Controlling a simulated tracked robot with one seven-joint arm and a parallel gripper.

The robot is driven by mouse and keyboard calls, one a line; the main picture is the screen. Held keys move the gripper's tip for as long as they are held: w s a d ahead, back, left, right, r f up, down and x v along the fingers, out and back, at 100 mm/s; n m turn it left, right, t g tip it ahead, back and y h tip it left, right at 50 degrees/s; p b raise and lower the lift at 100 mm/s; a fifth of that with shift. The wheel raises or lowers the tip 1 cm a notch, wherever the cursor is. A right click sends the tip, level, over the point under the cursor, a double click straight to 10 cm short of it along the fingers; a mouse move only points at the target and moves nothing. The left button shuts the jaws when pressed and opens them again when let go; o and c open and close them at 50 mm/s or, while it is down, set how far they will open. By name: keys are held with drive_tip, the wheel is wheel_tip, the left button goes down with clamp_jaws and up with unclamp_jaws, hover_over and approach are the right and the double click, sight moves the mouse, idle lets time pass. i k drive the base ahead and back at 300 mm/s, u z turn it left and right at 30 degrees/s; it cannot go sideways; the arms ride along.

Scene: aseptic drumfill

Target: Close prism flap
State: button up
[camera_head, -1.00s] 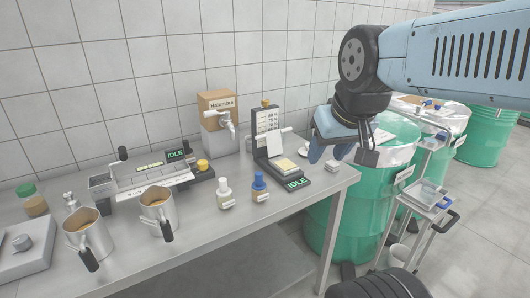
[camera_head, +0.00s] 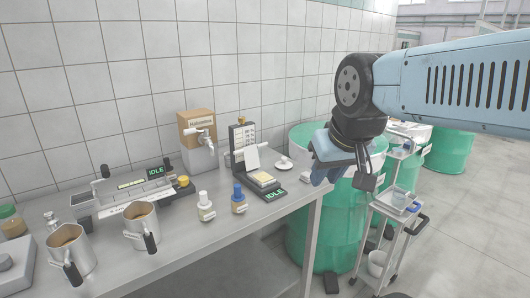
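The small device with the prism (camera_head: 262,179) stands near the right end of the steel bench. It has a dark base, an IDLE display and an upright dark back panel with a printed scale. Its pale flap (camera_head: 252,158) is raised, leaning steeply above the yellowish prism area. My gripper (camera_head: 319,180) hangs to the right of the device, apart from it, over the bench's right end and in front of a green drum. It touches nothing that I can see. Its fingers are seen from the side and overlap, so their opening is unclear.
Blue-capped (camera_head: 239,200) and white-capped (camera_head: 205,207) bottles stand left of the device. A tap dispenser (camera_head: 197,137) is behind them. Two steel jugs and a long IDLE instrument are further left. A green drum (camera_head: 310,225) and a cart (camera_head: 400,207) stand right of the bench.

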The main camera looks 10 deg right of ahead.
sight(251, 154)
drive_tip(key=z, duration=0.45)
drive_tip(key=k, duration=1.05)
drive_tip(key=z, duration=0.8)
drive_tip(key=i, duration=1.95)
drive_tip(key=u, duration=1)
drive_tip(key=i, duration=0.6)
drive_tip(key=u, duration=0.35)
drive_tip(key=k, duration=0.8)
drive_tip(key=u, duration=0.2)
drive_tip(key=i, duration=0.5)
